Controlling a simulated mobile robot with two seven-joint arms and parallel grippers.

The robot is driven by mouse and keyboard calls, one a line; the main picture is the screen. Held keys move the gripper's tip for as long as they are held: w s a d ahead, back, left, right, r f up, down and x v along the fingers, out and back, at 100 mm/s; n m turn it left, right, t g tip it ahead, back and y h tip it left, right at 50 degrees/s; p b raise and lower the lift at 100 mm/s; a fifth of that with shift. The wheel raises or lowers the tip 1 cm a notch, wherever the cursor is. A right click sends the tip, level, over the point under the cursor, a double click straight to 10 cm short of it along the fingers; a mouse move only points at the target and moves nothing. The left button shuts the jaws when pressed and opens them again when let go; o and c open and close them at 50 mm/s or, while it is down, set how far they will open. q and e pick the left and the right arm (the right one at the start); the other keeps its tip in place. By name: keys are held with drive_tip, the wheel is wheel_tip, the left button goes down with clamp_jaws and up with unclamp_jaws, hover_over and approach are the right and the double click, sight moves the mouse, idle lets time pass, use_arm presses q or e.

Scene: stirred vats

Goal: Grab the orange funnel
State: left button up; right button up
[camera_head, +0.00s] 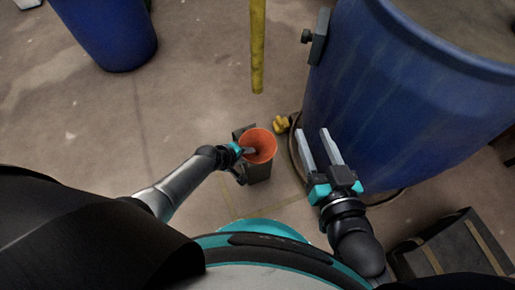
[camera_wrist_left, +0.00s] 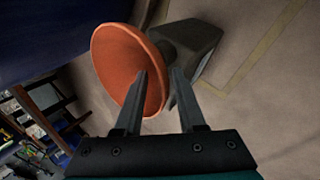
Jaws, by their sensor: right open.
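The orange funnel (camera_head: 262,140) sits mouth up at the top of a dark grey stand (camera_head: 259,173) in the middle of the head view. In the left wrist view the funnel (camera_wrist_left: 117,58) fills the upper middle. My left gripper (camera_head: 249,150) is at the funnel's near left rim. Its fingers (camera_wrist_left: 157,72) are apart, one in front of the funnel's mouth and the other just outside the rim. I cannot tell whether either touches the wall. My right gripper (camera_head: 316,134) is open and empty, to the right of the funnel, beside the large blue vat (camera_head: 390,100).
A yellow pole (camera_head: 257,45) hangs above the floor beyond the funnel. A small yellow object (camera_head: 281,124) and a dark cable lie near the vat's foot. Another blue barrel (camera_head: 110,30) stands upper left. A dark case (camera_head: 455,250) is lower right. Floor left of the funnel is clear.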

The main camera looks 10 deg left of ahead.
use_arm(q)
drive_tip(key=shift+c, duration=0.3)
clamp_jaws()
idle(1.1)
